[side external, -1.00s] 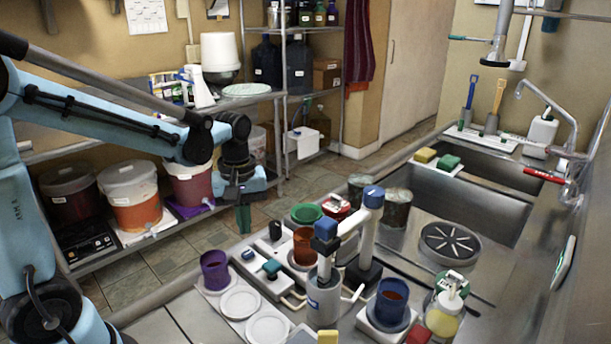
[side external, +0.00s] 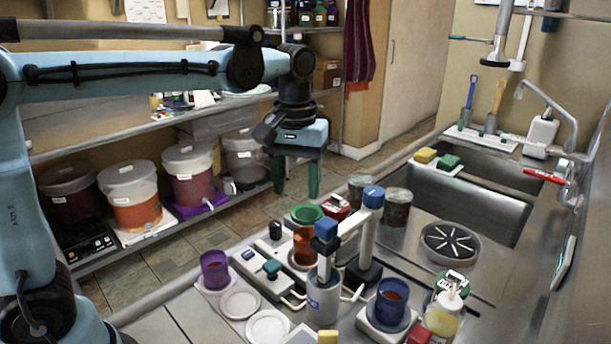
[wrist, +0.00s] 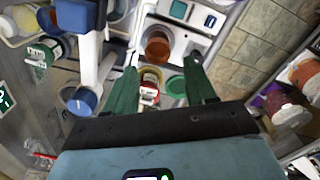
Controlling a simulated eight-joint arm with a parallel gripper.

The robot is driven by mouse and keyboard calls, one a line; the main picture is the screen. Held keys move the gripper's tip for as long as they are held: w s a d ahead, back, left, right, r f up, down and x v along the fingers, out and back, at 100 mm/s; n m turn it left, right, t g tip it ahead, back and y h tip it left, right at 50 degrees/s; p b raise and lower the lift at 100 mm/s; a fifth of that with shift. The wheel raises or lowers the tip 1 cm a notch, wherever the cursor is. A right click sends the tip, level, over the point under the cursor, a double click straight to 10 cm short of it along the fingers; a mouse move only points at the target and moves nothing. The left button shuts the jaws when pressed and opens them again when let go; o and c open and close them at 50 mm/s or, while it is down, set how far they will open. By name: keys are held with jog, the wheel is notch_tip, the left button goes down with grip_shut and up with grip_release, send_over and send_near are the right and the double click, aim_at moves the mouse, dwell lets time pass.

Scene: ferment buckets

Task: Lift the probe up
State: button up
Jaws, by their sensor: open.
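What looks like the probe has a blue block head (side external: 326,229) and a thin shaft. It stands upright, its lower end hidden in a grey-white cylinder (side external: 323,298). A pale arm joins its head to a white post with a blue cap (side external: 372,197). In the wrist view, the dark blue head (wrist: 75,14) is at the upper left and the post's blue cap (wrist: 82,100) is left of my fingers. My gripper (side external: 296,190) is open and empty, its green fingers pointing down, behind and above the bench items, apart from the probe. The open fingers (wrist: 162,75) also show in the wrist view.
An orange cup (side external: 304,246), purple cup (side external: 215,269), blue cup (side external: 391,300) and white dishes crowd the bench around the stand. A red-and-white item (side external: 335,207) and dark jars stand behind it. The sink (side external: 470,200) is right; buckets (side external: 188,175) line the left shelf.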

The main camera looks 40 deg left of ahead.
aim_at(327, 222)
jog(key=s+d+r+m, duration=0.3)
jog(key=d+r+m, duration=0.3)
jog(key=d+r, duration=0.45)
jog(key=shift+a+f, duration=0.15)
jog(key=shift+f, duration=1.8)
jog(key=shift+a+f, duration=0.2)
jog(key=shift+f, duration=1.8)
jog(key=shift+a+f, duration=0.15)
jog(key=shift+f, duration=1.8)
jog(key=shift+c, duration=0.4)
grip_shut()
